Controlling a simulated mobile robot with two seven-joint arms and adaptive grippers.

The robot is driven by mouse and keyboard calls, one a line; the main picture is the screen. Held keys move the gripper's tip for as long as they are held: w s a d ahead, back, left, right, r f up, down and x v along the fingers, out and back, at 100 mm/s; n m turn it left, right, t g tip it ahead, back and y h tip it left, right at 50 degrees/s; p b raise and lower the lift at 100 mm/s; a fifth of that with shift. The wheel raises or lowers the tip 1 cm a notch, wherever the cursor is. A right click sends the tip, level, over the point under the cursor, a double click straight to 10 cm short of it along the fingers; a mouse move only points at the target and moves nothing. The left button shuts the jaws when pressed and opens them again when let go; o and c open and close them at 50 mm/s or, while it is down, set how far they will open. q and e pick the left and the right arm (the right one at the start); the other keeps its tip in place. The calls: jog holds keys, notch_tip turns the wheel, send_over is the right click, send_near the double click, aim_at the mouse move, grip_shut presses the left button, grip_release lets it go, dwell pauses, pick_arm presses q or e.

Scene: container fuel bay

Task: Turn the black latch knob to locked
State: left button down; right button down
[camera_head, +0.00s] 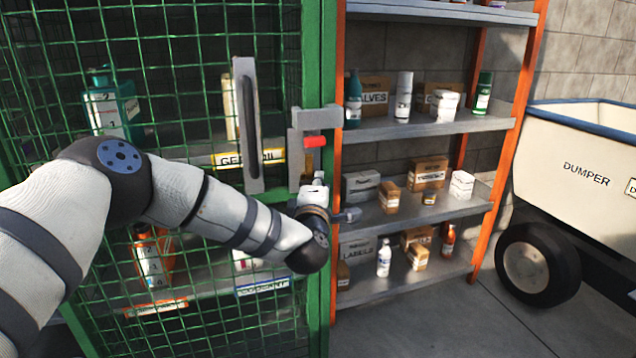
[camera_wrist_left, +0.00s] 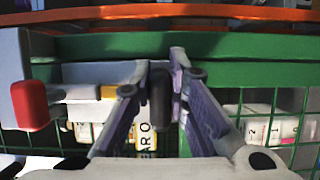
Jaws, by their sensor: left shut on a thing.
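The black latch knob (camera_wrist_left: 159,97) is an upright dark bar between the fingertips of my left gripper (camera_wrist_left: 161,82) in the left wrist view. The fingers are shut on it, one on each side. In the head view my left gripper (camera_head: 316,194) is at the edge of the green mesh door, below the grey latch. My wrist hides the knob there. A red tab (camera_head: 315,141) sticks out of the latch above; it also shows at the left of the wrist view (camera_wrist_left: 30,104). The latch's state cannot be told. My right gripper is not in view.
A long grey door handle (camera_head: 248,125) stands just left of the latch, close to my forearm. The green mesh cage (camera_head: 319,60) holds bottles and labelled goods. An orange-post shelf (camera_head: 425,128) with bottles and boxes is behind right. A white dumper (camera_head: 580,150) stands far right.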

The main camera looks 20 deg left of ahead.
pick_arm(q)
jog(key=shift+f, duration=0.1)
dwell(0.3)
jog(key=c, duration=1.6)
grip_release()
jog(key=shift+o, duration=0.2)
jog(key=v, duration=1.2)
